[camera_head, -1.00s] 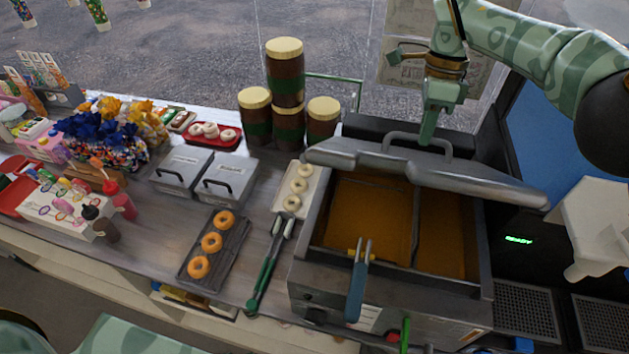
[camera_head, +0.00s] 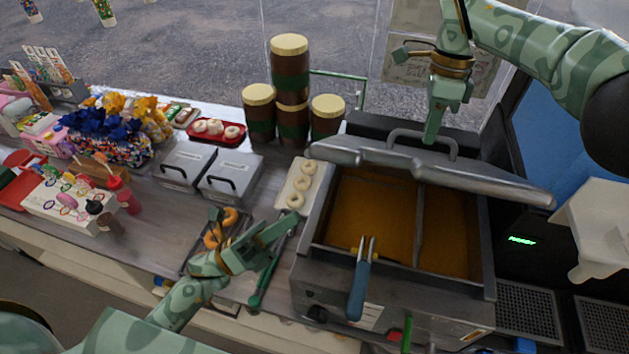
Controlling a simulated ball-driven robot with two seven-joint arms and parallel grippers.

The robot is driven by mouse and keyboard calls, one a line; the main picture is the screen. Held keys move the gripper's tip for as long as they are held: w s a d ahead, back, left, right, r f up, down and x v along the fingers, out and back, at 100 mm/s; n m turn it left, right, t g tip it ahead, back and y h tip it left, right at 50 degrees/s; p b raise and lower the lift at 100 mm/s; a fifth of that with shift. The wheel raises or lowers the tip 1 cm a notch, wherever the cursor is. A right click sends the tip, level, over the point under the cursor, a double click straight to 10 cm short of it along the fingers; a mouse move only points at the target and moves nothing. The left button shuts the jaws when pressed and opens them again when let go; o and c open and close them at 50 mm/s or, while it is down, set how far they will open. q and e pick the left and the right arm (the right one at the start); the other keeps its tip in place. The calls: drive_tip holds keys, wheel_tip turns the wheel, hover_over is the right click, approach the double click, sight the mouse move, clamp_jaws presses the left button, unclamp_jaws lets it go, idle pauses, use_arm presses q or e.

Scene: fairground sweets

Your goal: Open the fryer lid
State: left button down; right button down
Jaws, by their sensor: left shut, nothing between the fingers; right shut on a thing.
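The fryer (camera_head: 310,270) stands right of the middle, with two wells of brown oil (camera_head: 372,215) showing. Its grey lid (camera_head: 400,163) is raised and tilted at the back, clear of the wells. My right gripper (camera_head: 430,138) reaches down from above and is shut on the lid's handle (camera_head: 407,132); the fingertips are partly hidden there. My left gripper (camera_head: 283,226) is shut and empty, over the counter left of the fryer, by the tongs and the doughnut tray. A blue-handled basket or tool (camera_head: 357,288) hangs over the fryer's front.
Green-handled tongs (camera_head: 262,283) lie beside the fryer. A dark tray of doughnuts (camera_head: 205,243) is partly hidden by my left arm. A pale tray of raw rings (camera_head: 285,207), two lidded containers (camera_head: 228,180) and stacked brown jars (camera_head: 291,75) stand left of the fryer.

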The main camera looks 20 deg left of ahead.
drive_tip(key=shift+w+d+f, duration=0.15)
drive_tip(key=shift+d+f, duration=0.05)
drive_tip(key=shift+f, duration=0.1)
use_arm(q)
drive_tip(key=w+d+r, duration=0.4)
drive_tip(key=r, duration=0.2)
drive_tip(key=shift+w+r, duration=0.15)
drive_tip(key=shift+w, duration=0.2)
drive_tip(key=shift+r, duration=0.1)
